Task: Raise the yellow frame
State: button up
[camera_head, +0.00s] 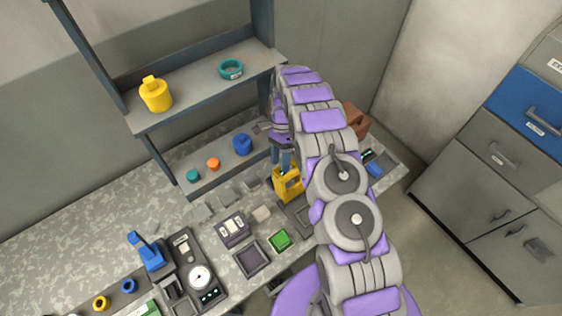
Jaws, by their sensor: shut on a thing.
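The yellow frame (281,190) stands on the bench near the middle of the camera_head view. It is a small upright yellow piece with a dark opening. My gripper (284,168) is directly above it, with its fingers at the frame's top. The gripper is shut on the yellow frame. My arm covers the right side of the frame's surroundings. I cannot tell whether the frame's bottom touches the bench.
A shelf (190,95) behind holds a yellow canister (155,95) and a teal ring (231,69). A blue container (242,144) and an orange piece (213,163) stand below it. A green block (280,240), a dark tray (251,261) and a gauge device (199,278) are left of my arm.

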jog(key=shift+d+f, duration=0.15)
jog(key=shift+f, duration=0.2)
jog(key=shift+s+r, duration=0.1)
jog(key=shift+c, duration=0.3)
jog(key=shift+s+d+r, duration=0.1)
jog(key=shift+d, duration=0.15)
jog(key=s+d+r, duration=0.1)
jog(key=s+r, duration=0.1)
jog(key=s, duration=0.5)
jog(key=s+d+r, duration=0.2)
jog(key=s+r, duration=0.1)
jog(key=s, duration=0.5)
jog(key=shift+s+d+r, duration=0.15)
jog(key=shift+d+r, duration=0.1)
jog(key=shift+d, duration=0.05)
